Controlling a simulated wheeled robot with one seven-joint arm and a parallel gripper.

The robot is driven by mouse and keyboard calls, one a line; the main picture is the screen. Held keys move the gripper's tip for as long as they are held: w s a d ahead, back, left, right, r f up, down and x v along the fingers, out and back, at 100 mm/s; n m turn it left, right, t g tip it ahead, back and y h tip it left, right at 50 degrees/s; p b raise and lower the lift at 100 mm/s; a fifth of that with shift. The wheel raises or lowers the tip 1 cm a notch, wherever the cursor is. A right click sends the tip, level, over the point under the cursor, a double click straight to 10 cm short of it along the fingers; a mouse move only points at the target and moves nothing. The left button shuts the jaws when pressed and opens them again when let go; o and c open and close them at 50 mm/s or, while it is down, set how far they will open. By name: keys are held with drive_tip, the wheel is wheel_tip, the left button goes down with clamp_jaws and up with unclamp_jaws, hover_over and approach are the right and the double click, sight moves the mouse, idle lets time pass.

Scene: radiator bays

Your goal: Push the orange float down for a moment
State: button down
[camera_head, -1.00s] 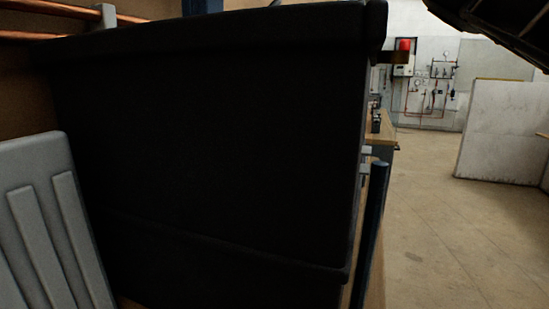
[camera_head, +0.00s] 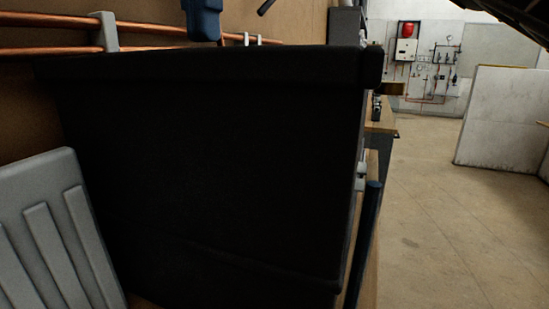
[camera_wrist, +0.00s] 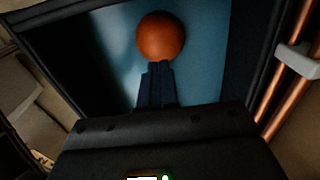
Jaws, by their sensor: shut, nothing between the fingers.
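The orange float (camera_wrist: 161,36) is a round ball in the wrist view, inside a dark-walled tank with blue water (camera_wrist: 110,45). My gripper (camera_wrist: 158,68) is shut and empty. Its dark blue fingertips show just at the ball's lower edge in the picture; whether they touch it or are above it, I cannot tell. In the head view the black tank (camera_head: 200,170) fills the middle, and its wall hides the float.
Copper pipes (camera_head: 60,38) run along the wall behind the tank, and also beside it in the wrist view (camera_wrist: 290,80). A grey ribbed panel (camera_head: 55,230) stands at left. A dark blue post (camera_head: 366,240) stands at the tank's right. Open floor (camera_head: 440,220) lies further right.

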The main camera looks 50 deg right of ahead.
drive_tip(key=shift+r, duration=0.1)
drive_tip(key=shift+r+p, duration=0.95)
drive_tip(key=shift+r, duration=1.25)
